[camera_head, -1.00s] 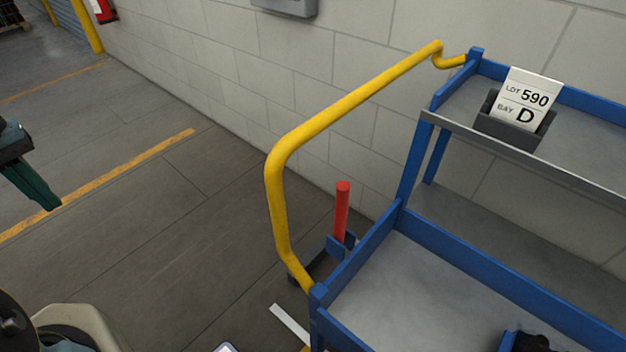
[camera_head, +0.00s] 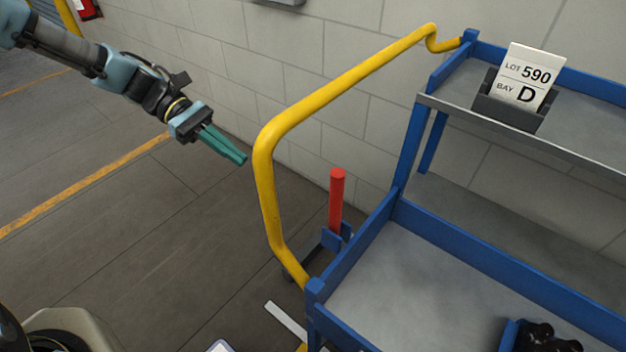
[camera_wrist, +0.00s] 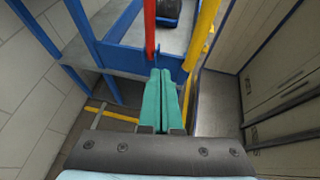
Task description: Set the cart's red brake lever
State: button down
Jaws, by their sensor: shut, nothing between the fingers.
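The red brake lever (camera_head: 337,203) stands upright in a blue bracket at the near end of the blue cart (camera_head: 366,238), behind the yellow push handle (camera_head: 264,190). My gripper (camera_head: 244,160) is left of the handle in the head view, its green fingers shut and empty, pointing down and right toward the lever side. A gap shows between the fingertips and the handle there. In the wrist view, the red lever (camera_wrist: 150,28) appears just beyond the shut fingertips (camera_wrist: 162,72), with the yellow handle (camera_wrist: 203,30) to the right. Whether the fingertips touch the lever cannot be told from that view.
A card holder (camera_head: 512,105) with a "LOT 590 BAY D" card (camera_head: 528,78) sits on the cart's upper shelf. A blue tray with dark items (camera_head: 540,338) is on the lower deck. A block wall (camera_head: 310,80) runs behind the cart. Open floor (camera_head: 150,240) lies left.

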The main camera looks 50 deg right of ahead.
jog(key=s+d+g, duration=0.1)
jog(key=d, duration=0.2)
jog(key=p, duration=0.4)
send_near(331, 184)
jog(key=s+d+f, duration=0.2)
jog(key=s+f, duration=0.3)
jog(key=shift+g, duration=0.3)
jog(key=shift+s, duration=0.1)
jog(key=shift+t, duration=0.5)
jog(key=shift+s+r+p, duration=0.2)
jog(key=shift+s+p, duration=0.55)
jog(key=shift+s, duration=0.5)
jog(key=shift+s+r+p, duration=0.25)
jog(key=shift+s+p, duration=0.45)
jog(key=shift+s, duration=0.55)
